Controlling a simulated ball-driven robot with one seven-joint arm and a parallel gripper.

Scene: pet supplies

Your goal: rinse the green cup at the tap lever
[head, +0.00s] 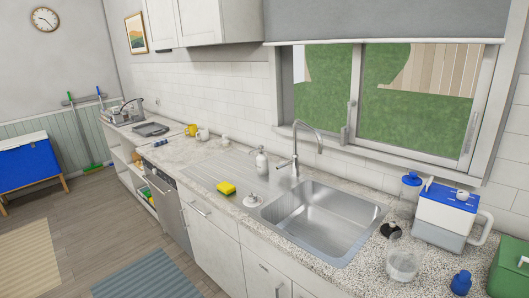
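The tap (296,150) stands at the back edge of the steel sink (322,222), its curved spout arching over the basin. The sink basin looks empty. I cannot make out a green cup anywhere in this view. A yellow mug (191,130) and a white mug (203,134) stand on the counter well left of the sink. My gripper is not in view.
The floor in front is open.

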